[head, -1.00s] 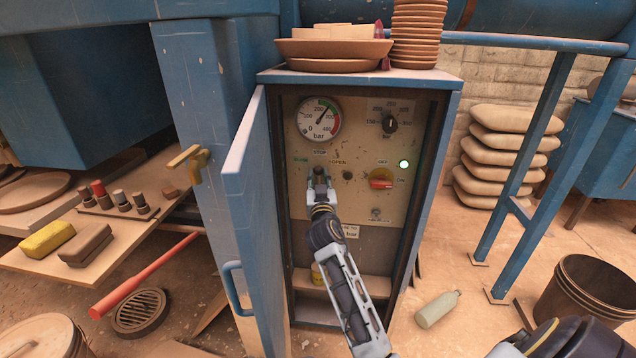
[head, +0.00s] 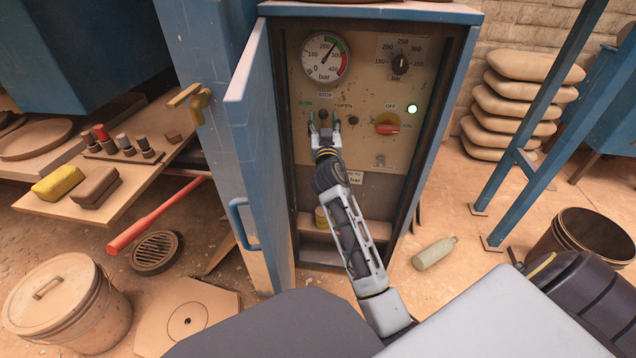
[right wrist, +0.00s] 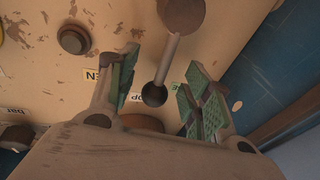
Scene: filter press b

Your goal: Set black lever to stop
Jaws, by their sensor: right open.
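The black lever (right wrist: 168,62) shows in the right wrist view as a thin rod with a round piece at each end. Its smaller dark end lies between my finger pads and its larger end is at the top edge. My right gripper (head: 324,125) is open at the control panel, one finger on each side of the rod (right wrist: 160,75); contact is not clear. The STOP label (head: 325,95) sits above the gripper in the head view, with the OPEN label (head: 343,106) to its right. The gripper largely hides the lever there. My left gripper is not in view.
The red switch (head: 388,126) with OFF and ON labels is right of the gripper, near a lit green lamp (head: 412,108). A pressure gauge (head: 326,58) and a black dial (head: 400,64) are above. The open blue cabinet door (head: 253,150) stands close on the left.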

